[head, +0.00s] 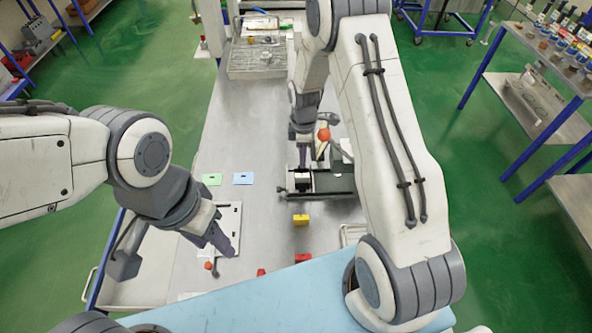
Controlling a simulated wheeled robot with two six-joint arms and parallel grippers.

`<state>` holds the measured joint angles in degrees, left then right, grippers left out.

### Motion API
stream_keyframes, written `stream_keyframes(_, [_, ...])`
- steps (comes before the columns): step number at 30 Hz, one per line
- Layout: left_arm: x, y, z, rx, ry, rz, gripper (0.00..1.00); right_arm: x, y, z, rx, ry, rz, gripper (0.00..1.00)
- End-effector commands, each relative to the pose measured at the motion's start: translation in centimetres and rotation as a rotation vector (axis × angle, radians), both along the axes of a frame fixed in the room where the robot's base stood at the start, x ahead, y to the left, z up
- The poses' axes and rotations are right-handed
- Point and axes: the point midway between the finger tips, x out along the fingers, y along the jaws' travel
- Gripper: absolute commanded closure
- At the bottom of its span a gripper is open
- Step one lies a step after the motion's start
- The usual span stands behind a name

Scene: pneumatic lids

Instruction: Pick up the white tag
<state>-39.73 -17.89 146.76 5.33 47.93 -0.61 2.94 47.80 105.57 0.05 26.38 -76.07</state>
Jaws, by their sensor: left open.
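I cannot tell for sure which piece is the white tag. A small pale flat piece (189,296) lies near the front left of the grey table, and a larger white plate with small dark slots (231,216) lies partly under my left gripper. A green tag (212,179) and a light blue tag (243,178) lie flat side by side behind the plate. My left gripper (222,248) is open, low over the plate's front part, and hides some of it. My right gripper (304,155) points down at a dark fixture; its fingertips are too small to read.
The dark fixture (332,181) stands at the table's middle right. A yellow block (301,220) and a red block (303,258) stand in front of it. A metal tray with parts (257,62) is at the back. A light blue surface (270,296) crosses the front.

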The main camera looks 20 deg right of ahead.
Motion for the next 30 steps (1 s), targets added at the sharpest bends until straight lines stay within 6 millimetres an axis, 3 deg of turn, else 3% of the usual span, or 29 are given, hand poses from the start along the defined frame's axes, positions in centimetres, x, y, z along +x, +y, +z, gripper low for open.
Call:
stream_keyframes(9, [0.0, -0.1, -3.5, 0.001, 0.001, 0.001, 0.50, 0.3, 1.3, -4.9, -0.001, 0.005, 0.020, 0.62])
stream_keyframes(16, [0.0, -0.1, -4.5, 0.001, 0.001, 0.002, 0.50, 0.4, 1.3, -6.4, -0.001, 0.004, 0.020, 0.62])
stream_keyframes(24, [0.0, -0.1, -7.3, 0.001, 0.001, 0.006, 0.50, 0.4, 1.0, -10.4, -0.001, 0.005, 0.017, 0.62])
stream_keyframes(30, [0.0, -0.1, -7.2, 0.001, 0.001, 0.007, 0.50, 0.4, 0.9, -10.4, 0.000, 0.003, 0.016, 0.62])
